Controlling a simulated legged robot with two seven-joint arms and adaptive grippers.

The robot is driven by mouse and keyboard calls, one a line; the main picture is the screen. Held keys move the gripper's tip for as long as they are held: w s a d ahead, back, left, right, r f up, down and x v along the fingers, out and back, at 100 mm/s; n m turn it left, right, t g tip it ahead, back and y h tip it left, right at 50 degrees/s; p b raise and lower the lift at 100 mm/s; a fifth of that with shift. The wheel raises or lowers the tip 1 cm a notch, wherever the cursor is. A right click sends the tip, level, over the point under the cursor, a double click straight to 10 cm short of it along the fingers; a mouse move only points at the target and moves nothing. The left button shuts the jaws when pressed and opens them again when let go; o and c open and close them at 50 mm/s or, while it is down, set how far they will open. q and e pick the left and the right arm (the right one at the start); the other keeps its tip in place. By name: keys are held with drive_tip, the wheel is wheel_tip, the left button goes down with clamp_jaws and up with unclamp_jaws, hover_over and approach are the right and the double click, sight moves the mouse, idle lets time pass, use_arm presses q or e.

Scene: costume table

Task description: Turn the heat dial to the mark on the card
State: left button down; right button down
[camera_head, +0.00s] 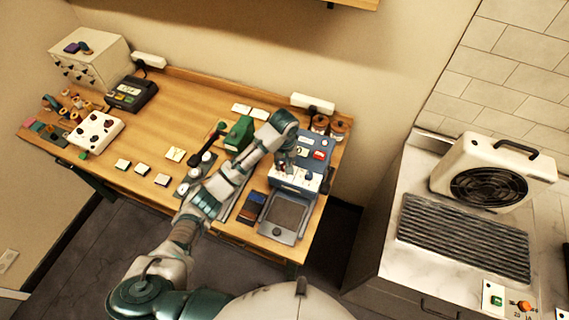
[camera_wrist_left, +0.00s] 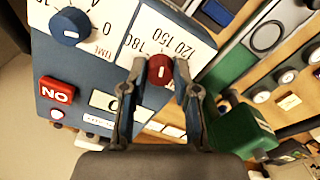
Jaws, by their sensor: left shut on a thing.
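The heat dial is a red knob (camera_wrist_left: 160,68) with a pale pointer line, on a white scale plate (camera_wrist_left: 192,48) with printed numbers such as 120, 150 and 180. My left gripper (camera_wrist_left: 160,75) has a finger on each side of the red knob and is shut on it. In the head view my left gripper (camera_head: 287,166) is at the front panel of a blue machine (camera_head: 284,170), and its arm hides part of the table. Small cards (camera_head: 175,153) lie on the table; I cannot read a mark on any of them. My right gripper is not in view.
A blue knob (camera_wrist_left: 70,27) and a red button (camera_wrist_left: 58,93) are close by on the same panel. A green device (camera_head: 240,134) stands left of the machine. Copper-coloured spools (camera_head: 338,126) stand behind it.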

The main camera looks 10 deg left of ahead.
sight(285, 164)
use_arm(q)
drive_tip(key=shift+w+r+n, duration=0.1)
drive_tip(key=shift+r+n, duration=0.05)
drive_tip(key=shift+n, duration=0.25)
drive_tip(key=c, duration=1.1)
unclamp_jaws()
drive_tip(key=shift+o, duration=1.2)
wheel_tip(285, 164, up, 12)
drive_tip(key=shift+f, duration=0.2)
